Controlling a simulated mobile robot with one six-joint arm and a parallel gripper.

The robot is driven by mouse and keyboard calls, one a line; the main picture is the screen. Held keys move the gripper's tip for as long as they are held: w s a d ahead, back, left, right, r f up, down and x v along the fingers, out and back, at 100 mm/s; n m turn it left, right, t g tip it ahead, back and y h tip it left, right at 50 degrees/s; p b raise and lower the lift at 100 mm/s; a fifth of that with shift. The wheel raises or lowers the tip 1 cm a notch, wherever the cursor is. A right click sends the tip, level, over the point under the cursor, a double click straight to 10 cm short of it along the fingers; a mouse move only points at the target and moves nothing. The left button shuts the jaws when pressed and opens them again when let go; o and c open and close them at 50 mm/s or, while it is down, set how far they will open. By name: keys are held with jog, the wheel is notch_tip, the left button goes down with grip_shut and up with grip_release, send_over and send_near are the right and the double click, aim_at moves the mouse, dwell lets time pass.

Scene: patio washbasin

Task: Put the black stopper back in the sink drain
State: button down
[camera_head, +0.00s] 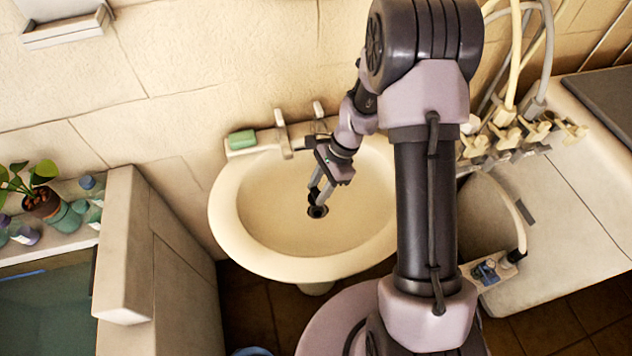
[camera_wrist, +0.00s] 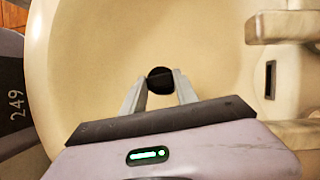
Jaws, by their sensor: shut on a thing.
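The black stopper (camera_wrist: 160,76) is a dark round piece between my two fingertips in the wrist view. My gripper (camera_head: 315,194) is shut on it and points down into the cream sink (camera_head: 265,245); it also shows in the wrist view (camera_wrist: 160,88). In the head view the dark round drain (camera_head: 318,212) lies at the basin's bottom, right at my fingertips. The stopper and the drain are hard to tell apart there, and I cannot tell whether they touch. In the wrist view the drain is not visible; the stopper may cover it.
Two taps (camera_head: 282,132) (camera_head: 319,112) stand at the sink's back edge, near my wrist. A green soap bar (camera_head: 242,139) lies at the back left. The overflow slot (camera_wrist: 270,80) shows in the basin wall. Pipes and valves (camera_head: 510,130) stand right of the sink.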

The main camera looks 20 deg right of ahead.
jog(key=shift+w+d+f+m+t, duration=0.1)
jog(key=shift+d+f+m+t, duration=0.1)
jog(key=shift+f+m, duration=0.2)
jog(key=shift+w+d+f+m+t, duration=0.1)
jog(key=shift+f+m+t, duration=0.15)
jog(key=shift+m, duration=0.25)
notch_tip(320, 180, down, 6)
jog(key=b, duration=0.4)
jog(key=shift+r+b, duration=0.15)
jog(key=shift+b, duration=0.2)
jog(key=shift+f+b, duration=0.55)
jog(key=c, duration=1.2)
grip_release()
jog(key=p+v, duration=0.8)
jog(key=v, duration=0.3)
jog(key=shift+p, duration=0.35)
jog(key=shift+w, duration=0.1)
